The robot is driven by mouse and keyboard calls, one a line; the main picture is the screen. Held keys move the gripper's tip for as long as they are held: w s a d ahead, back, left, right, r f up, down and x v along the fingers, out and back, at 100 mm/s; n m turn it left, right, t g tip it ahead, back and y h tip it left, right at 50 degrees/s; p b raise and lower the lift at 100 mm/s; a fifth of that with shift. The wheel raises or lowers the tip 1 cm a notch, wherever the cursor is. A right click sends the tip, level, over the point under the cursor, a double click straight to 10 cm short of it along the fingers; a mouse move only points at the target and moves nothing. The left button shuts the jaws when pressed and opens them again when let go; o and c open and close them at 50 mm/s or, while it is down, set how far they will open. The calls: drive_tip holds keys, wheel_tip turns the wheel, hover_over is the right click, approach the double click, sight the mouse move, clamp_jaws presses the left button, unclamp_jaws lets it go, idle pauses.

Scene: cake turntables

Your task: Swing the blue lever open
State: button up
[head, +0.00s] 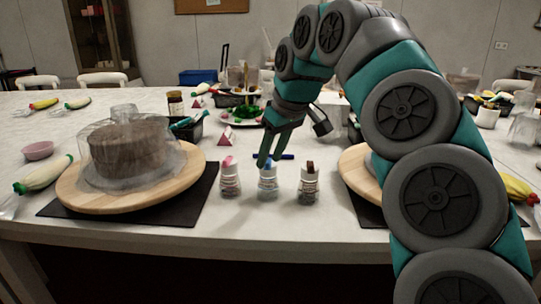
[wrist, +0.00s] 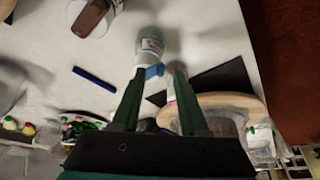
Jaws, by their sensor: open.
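A small jar (head: 268,185) with a blue lever (head: 267,166) on its top stands in the middle of a row of three jars at the table's front. The jar (wrist: 149,40) and the blue lever (wrist: 154,71) also show in the wrist view. My gripper (head: 264,163) points down at the lever, its fingers open. In the wrist view, the lever appears between the fingertips of my gripper (wrist: 159,70), nearer the left one. I cannot tell whether a finger touches it. My fingers partly hide the lever in the head view.
A jar with a pink top (head: 230,180) stands left and one with a brown top (head: 309,185) right. A dark blue stick (wrist: 94,78) lies behind the jars. Wooden turntables flank them, the left one (head: 85,197) holding a covered brown cake (head: 130,152).

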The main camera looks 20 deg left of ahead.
drive_tip(key=shift+f, duration=0.15)
clamp_jaws()
idle(0.4)
